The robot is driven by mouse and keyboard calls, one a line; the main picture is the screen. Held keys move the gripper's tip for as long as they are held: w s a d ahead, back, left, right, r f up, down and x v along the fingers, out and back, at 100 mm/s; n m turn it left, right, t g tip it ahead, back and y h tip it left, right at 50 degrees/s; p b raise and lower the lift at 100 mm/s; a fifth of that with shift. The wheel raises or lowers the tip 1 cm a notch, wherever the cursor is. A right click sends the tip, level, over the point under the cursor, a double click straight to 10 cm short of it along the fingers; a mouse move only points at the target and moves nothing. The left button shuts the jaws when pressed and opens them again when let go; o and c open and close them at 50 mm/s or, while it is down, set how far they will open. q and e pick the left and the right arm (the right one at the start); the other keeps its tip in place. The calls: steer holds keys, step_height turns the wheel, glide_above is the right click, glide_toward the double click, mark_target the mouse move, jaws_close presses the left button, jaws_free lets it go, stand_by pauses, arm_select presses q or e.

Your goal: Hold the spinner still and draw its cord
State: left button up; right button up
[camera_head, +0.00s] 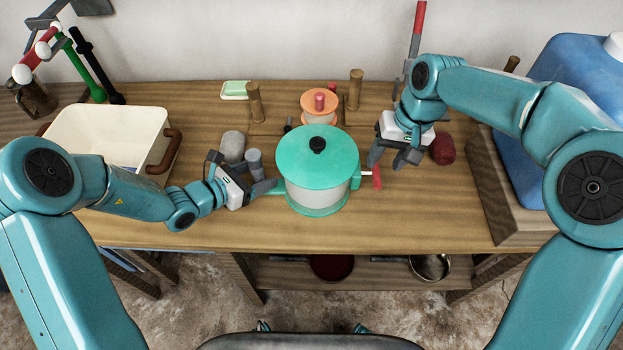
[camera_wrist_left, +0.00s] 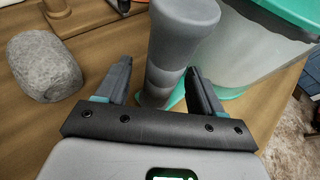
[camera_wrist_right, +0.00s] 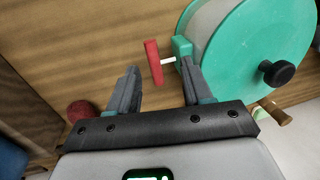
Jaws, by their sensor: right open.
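The spinner (camera_head: 317,163) stands upright mid-bench, with a teal lid, black knob, clear bowl and teal base. A grey upright post (camera_head: 254,160) rises at its left side; it shows large in the left wrist view (camera_wrist_left: 168,55). My left gripper (camera_head: 243,172) is open, its fingers on either side of the post; I cannot tell if they touch it. A red pull handle (camera_head: 377,178) hangs from a short white cord (camera_wrist_right: 168,61) at the spinner's right-hand teal outlet (camera_wrist_right: 183,48). My right gripper (camera_head: 391,156) is open and empty, just short of the handle.
A white basin (camera_head: 95,135) stands left, a grey stone (camera_head: 232,146) behind my left gripper. An orange-lidded pot (camera_head: 319,107) and wooden pegs (camera_head: 355,90) stand behind the spinner. A dark red lump (camera_head: 442,148) lies beside my right gripper. The bench front is clear.

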arm_select(q)
steer(key=v, duration=1.2)
steer(key=shift+s+f, duration=0.15)
arm_select(e)
steer(key=shift+s, duration=0.1)
